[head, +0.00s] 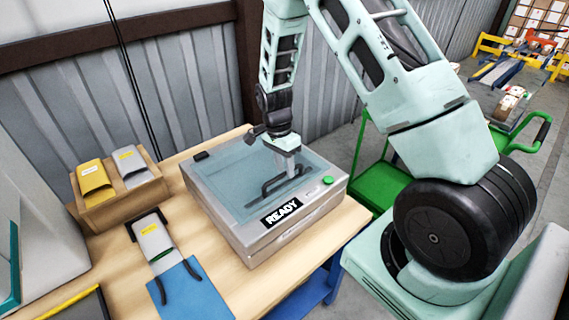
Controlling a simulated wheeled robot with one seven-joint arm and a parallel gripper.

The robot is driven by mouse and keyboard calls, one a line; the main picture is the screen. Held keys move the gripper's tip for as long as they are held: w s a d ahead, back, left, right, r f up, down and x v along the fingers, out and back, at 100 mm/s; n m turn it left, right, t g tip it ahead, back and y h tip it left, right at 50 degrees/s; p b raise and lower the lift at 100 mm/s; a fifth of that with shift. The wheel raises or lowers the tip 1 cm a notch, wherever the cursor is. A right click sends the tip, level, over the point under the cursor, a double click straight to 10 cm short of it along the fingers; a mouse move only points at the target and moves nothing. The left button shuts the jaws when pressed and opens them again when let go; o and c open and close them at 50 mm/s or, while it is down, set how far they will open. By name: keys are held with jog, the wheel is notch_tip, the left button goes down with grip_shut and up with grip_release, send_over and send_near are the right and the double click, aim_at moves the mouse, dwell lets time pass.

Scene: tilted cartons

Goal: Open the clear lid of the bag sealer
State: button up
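The bag sealer (300,222) is a low grey box on the wooden table, with a black "READY" label and a green button on its front edge. Its clear lid (235,172) is bluish, see-through and lies flat, closed over the top. A dark bar handle (272,187) stands on the front part of the lid. My gripper (291,174) points down at the handle, with its fingertips at or just above the bar. Whether the fingers touch or grip it is too small to tell.
A wooden box (125,203) with a yellow and a silver pouch stands at the left. A pouch in a dark holder (153,237) and a blue mat (190,295) lie in front of it. A green cart (378,187) stands right of the table (215,262). A corrugated wall is behind.

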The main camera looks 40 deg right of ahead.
jog(key=shift+f, duration=0.1)
grip_shut()
